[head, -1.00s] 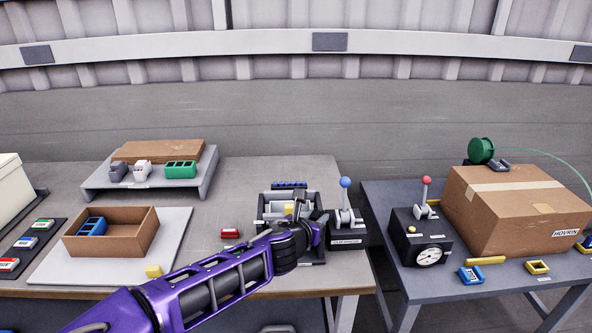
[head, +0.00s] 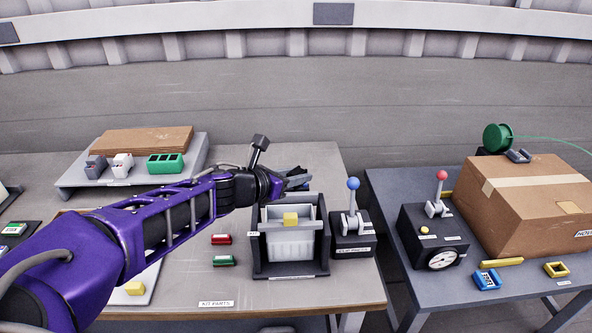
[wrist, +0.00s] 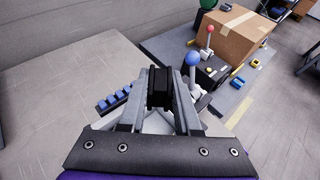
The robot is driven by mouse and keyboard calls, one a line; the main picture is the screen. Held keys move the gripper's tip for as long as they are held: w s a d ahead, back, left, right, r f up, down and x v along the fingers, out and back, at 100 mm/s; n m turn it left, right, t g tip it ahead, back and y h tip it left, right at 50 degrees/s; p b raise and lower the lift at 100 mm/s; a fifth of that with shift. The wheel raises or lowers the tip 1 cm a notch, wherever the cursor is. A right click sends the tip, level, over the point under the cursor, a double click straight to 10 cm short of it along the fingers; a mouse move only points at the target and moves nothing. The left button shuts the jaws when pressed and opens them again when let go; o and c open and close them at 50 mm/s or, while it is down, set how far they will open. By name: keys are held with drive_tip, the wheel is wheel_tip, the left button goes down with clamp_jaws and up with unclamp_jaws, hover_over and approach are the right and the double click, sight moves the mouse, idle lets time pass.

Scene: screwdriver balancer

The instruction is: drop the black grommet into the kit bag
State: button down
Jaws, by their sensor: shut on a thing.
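My gripper (head: 298,182) is raised at the back of the middle table, just behind and above the kit bag. In the wrist view my gripper (wrist: 160,92) is shut on the black grommet (wrist: 160,80), held between its two grey fingertips. In the head view the grommet cannot be made out. The kit bag (head: 290,246) is whitish and stands open in a black holder (head: 257,262). A yellow block (head: 290,219) shows at its mouth. Only a pale patch, perhaps the bag, shows below the grommet in the wrist view.
A black box with a blue-knobbed lever (head: 353,198) stands right of the holder. A red part (head: 221,239) and a green part (head: 224,261) lie to its left. A blue row (wrist: 113,100) sits beside my fingers.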

wheel_tip(320, 180, down, 6)
drive_tip(key=b, duration=0.5)
drive_tip(key=shift+r+b, duration=0.2)
drive_tip(key=shift+b, duration=0.2)
drive_tip(key=c, duration=0.5)
unclamp_jaws()
drive_tip(key=shift+c, duration=0.2)
drive_tip(key=shift+s+a+r, duration=0.1)
drive_tip(key=shift+r, duration=0.05)
